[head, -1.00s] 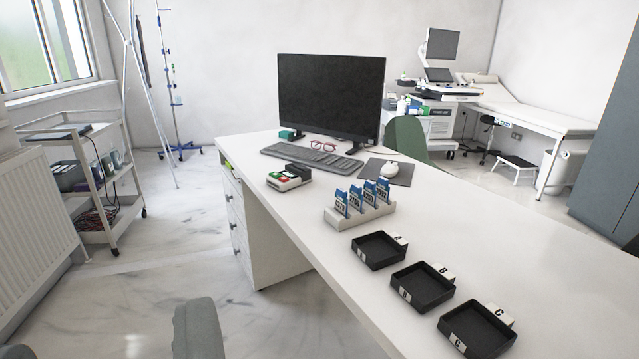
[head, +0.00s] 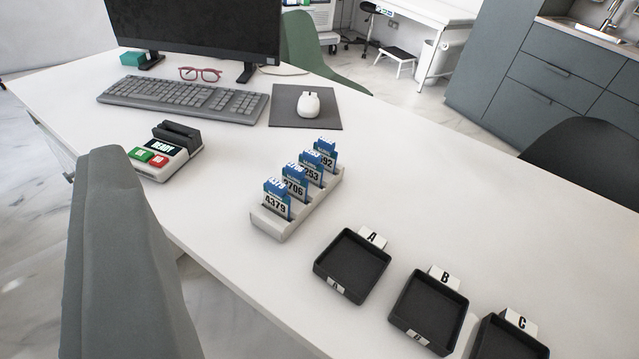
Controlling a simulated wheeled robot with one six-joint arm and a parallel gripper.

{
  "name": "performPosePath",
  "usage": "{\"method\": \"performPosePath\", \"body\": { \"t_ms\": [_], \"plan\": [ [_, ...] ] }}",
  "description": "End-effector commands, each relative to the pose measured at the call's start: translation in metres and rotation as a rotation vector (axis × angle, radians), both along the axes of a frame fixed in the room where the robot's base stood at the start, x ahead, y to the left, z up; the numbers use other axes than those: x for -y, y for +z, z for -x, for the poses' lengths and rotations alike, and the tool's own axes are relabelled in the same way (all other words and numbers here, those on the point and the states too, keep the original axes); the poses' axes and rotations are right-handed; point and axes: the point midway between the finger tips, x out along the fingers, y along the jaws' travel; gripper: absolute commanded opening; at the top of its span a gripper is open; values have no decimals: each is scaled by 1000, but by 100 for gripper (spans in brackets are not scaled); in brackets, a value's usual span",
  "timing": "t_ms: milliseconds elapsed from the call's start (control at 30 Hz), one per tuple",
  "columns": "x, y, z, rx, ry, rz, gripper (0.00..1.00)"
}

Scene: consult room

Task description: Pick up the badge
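Several blue-and-white badges stand upright in a row in a pale slotted rack on the white desk, in the middle of the head view. The nearest badge (head: 276,200) reads 4379. Behind it is a badge (head: 294,186) reading 2706. A third badge (head: 312,170) ends in 253, and the farthest badge (head: 326,155) ends in 92; their first digits are covered by the badges in front. The rack (head: 271,226) holds their lower edges. My gripper does not show in the view.
Black trays marked A (head: 352,265), B (head: 429,311) and C (head: 508,340) lie right of the rack. A reader (head: 166,152) showing READY, a keyboard (head: 185,99), mouse (head: 308,105) and monitor (head: 200,25) stand farther back. A grey chair-like back (head: 125,255) rises at left.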

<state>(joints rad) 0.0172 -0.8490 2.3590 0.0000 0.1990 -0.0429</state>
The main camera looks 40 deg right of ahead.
Motion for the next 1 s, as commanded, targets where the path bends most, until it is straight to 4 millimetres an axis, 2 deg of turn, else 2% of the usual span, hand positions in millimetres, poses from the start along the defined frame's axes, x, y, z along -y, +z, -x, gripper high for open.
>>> {"method": "performPosePath", "body": {
  "t_ms": [200,500,1000],
  "plan": [
    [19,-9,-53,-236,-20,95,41],
    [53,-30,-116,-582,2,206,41],
    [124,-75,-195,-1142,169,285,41]
  ]
}}
